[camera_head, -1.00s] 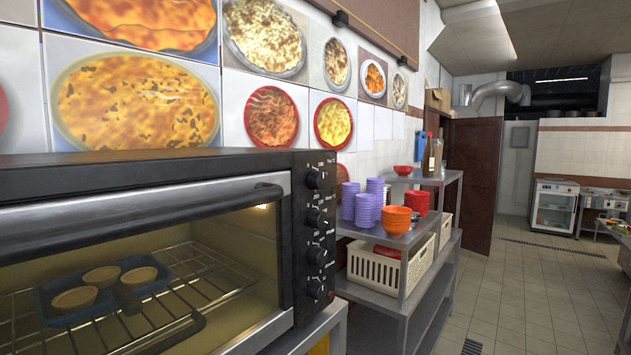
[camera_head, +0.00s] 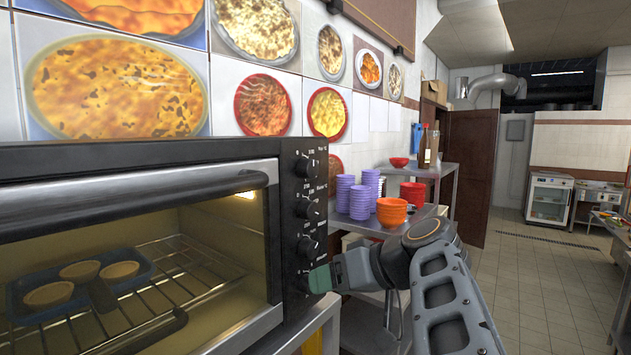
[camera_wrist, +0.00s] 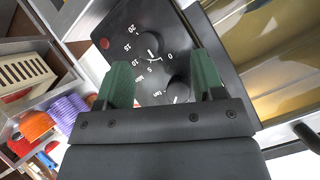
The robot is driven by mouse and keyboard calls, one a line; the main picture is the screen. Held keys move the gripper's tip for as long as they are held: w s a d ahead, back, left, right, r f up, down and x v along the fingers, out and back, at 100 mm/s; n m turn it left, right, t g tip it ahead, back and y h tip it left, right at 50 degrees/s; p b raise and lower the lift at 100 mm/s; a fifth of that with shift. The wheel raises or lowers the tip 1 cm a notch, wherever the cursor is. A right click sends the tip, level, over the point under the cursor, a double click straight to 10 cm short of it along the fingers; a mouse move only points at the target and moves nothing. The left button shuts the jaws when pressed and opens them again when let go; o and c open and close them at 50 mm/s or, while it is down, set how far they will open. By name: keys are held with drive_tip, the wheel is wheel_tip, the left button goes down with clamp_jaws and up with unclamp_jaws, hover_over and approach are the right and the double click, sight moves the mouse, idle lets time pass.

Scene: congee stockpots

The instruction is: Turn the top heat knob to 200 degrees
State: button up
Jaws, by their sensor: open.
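The black toaster oven (camera_head: 140,158) has a column of black knobs on its front panel. The top knob (camera_head: 306,165), beside a temperature scale, is the uppermost; its exact setting is too small to read. My gripper (camera_head: 319,279) is beside the lowest part of the panel, well below the top knob. In the wrist view my gripper (camera_wrist: 163,82) is open, its two green fingers apart with nothing held. A knob with a 0 to 20 scale (camera_wrist: 152,45) shows beyond the fingertips, and another knob (camera_wrist: 178,90) shows between the fingers. I cannot identify the top knob in the wrist view.
The oven's glass door with its handle (camera_head: 140,195) is left of the panel; a muffin tray (camera_head: 80,285) is inside. A steel shelf (camera_head: 345,222) with purple cups (camera_head: 360,200) and orange bowls (camera_head: 391,211) stands to the right. Open floor lies further right.

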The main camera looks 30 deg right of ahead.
drive_tip(key=s+d+r+n+t+y, duration=0.1)
drive_tip(key=d+r+n+t, duration=0.1)
drive_tip(key=r, duration=0.3)
drive_tip(key=s+d+r+n+t, duration=0.1)
drive_tip(key=s+d+r+t, duration=0.1)
drive_tip(key=r, duration=0.3)
drive_tip(key=n+t+y, duration=0.1)
drive_tip(key=n+t, duration=0.1)
drive_tip(key=n, duration=0.3)
approach(314, 170)
drive_tip(key=p+x, duration=0.2)
drive_tip(key=x, duration=0.5)
drive_tip(key=shift+a+r, duration=0.1)
drive_tip(key=shift+p+x, duration=0.3)
drive_tip(key=shift+x, duration=0.75)
drive_tip(key=shift+c, duration=0.3)
drive_tip(key=c, duration=0.9)
drive_tip(key=shift+o, duration=0.2)
drive_tip(key=shift+m, duration=0.3)
